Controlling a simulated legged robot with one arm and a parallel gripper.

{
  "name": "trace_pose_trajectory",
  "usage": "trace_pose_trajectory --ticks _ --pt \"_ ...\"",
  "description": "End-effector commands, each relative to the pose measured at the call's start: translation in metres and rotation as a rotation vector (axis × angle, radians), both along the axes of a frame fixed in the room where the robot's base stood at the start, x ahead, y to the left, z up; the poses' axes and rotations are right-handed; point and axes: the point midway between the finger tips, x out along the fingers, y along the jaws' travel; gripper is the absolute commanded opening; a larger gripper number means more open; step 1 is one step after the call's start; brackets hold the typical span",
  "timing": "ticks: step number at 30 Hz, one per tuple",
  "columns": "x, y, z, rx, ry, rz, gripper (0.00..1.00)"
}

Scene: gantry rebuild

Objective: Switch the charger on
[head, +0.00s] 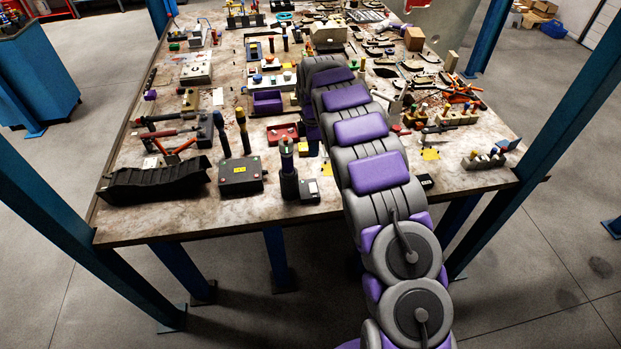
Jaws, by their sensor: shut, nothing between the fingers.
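I cannot tell for certain which object is the charger. My gripper (312,142) is low over the table behind these objects, partly hidden by my arm. It is shut and empty; its fingertips are not clear.
The worn table (300,212) is crowded. A black ribbed tray (155,183) lies front left, with dark upright handles (221,136) behind the grey box. A purple bin (267,103) and a red tray (283,133) are farther back. Blue posts (537,115) flank the table.

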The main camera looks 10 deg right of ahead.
Motion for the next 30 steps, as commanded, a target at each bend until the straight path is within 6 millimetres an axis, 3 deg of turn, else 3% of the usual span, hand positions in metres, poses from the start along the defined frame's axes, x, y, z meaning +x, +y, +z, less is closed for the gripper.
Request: trace_pose_trajectory --ticks 17,23,30 --pt "0.003 -0.001 -0.006 0.005 -0.001 0.013 0.0" --pt "0.002 0.0 -0.027 0.004 0.003 0.013 0.0" --pt "0.002 0.0 -0.071 0.004 0.003 0.013 0.0"
